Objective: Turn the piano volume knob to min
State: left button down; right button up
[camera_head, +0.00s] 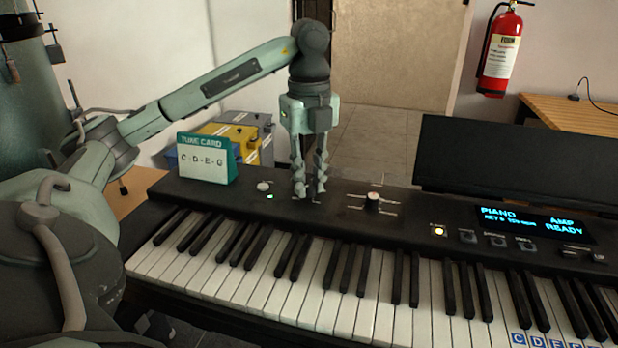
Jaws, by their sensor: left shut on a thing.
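The black digital piano (340,215) stands across the view, with its control panel behind the keys. My left gripper (309,194) points straight down at the panel, left of its middle. Its fingers are shut on a small knob that they almost wholly hide, so its pointer cannot be read. No label that would tell which knob is the volume is readable. My right gripper is not in view.
A round light button (263,187) and a green light lie left of the gripper. A tune card (207,158) reading C-D-E-G stands at the panel's left end. A lit display (531,224) reads PIANO and AMP READY. A dark music stand (515,160) rises behind it.

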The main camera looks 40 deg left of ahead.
aim_at(309, 186)
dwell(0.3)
pick_arm(q)
jog(key=c, duration=1.4)
grip_release()
jog(key=shift+o, duration=0.2)
notch_tip(309, 186, up, 12)
dwell(0.3)
